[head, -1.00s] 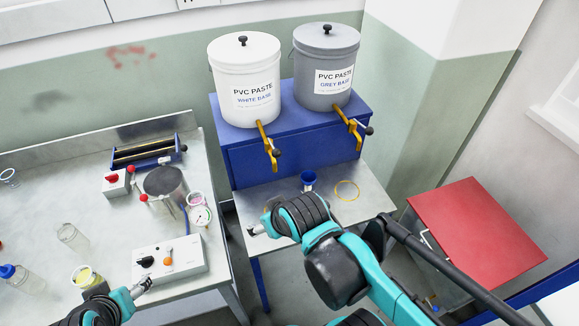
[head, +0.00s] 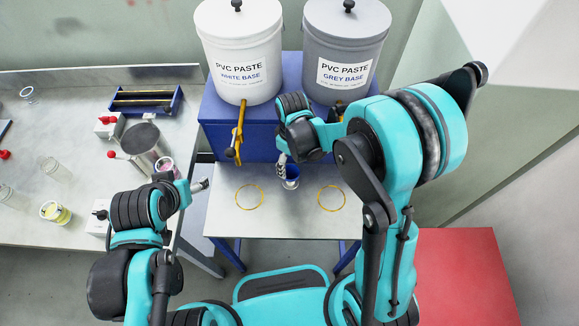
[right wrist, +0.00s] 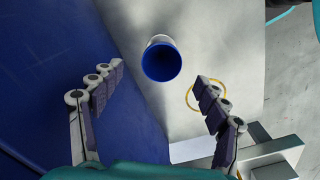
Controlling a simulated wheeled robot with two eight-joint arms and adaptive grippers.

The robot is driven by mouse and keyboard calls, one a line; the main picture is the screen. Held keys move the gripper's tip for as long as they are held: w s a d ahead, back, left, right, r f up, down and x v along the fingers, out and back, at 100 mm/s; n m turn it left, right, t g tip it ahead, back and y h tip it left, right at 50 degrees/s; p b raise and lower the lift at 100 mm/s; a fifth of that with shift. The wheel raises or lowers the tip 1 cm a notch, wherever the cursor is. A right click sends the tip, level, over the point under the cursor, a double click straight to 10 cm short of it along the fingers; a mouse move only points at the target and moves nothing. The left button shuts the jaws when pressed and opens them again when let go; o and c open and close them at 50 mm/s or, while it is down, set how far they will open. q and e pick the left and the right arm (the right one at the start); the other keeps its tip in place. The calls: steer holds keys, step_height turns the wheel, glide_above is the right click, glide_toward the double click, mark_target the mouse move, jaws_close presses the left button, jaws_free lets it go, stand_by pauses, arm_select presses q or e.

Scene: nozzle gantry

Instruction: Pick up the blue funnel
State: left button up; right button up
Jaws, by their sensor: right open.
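The blue funnel (head: 291,176) stands on the small metal table (head: 225,225) in front of the blue stand, between two yellow rings. In the right wrist view its round blue mouth (right wrist: 161,62) faces the camera, with a pale part behind it. My right gripper (head: 282,168) is open, close to the funnel and partly covering it in the head view. In the right wrist view its fingers (right wrist: 160,76) are spread to either side of the funnel, with nothing between them gripped. My left gripper (head: 201,185) is over the left bench's edge; its jaws are too small to read.
A white paste bucket (head: 240,55) and a grey one (head: 345,50) sit on the blue stand (head: 215,115); a yellow tap (head: 238,130) hangs forward from the white one. Yellow rings lie left (head: 249,197) and right (head: 331,198) of the funnel. The left bench holds jars and tools.

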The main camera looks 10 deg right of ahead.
mark_target(291, 172)
steer(key=shift+s+f, duration=0.25)
steer(key=shift+f, duration=0.3)
steer(key=shift+f+b, duration=0.3)
steer(key=f+b, duration=0.1)
steer(key=f, duration=0.1)
steer(key=f+b, duration=0.1)
steer(key=f, duration=0.2)
steer(key=shift+w+a, duration=0.15)
steer(key=shift+w, duration=0.05)
arm_select(q)
steer(key=f, duration=0.2)
steer(key=shift+s+f, duration=0.2)
steer(key=shift+f, duration=0.1)
arm_select(e)
steer(key=shift+r, duration=0.1)
steer(key=shift+c, duration=0.3)
steer(key=c, duration=1)
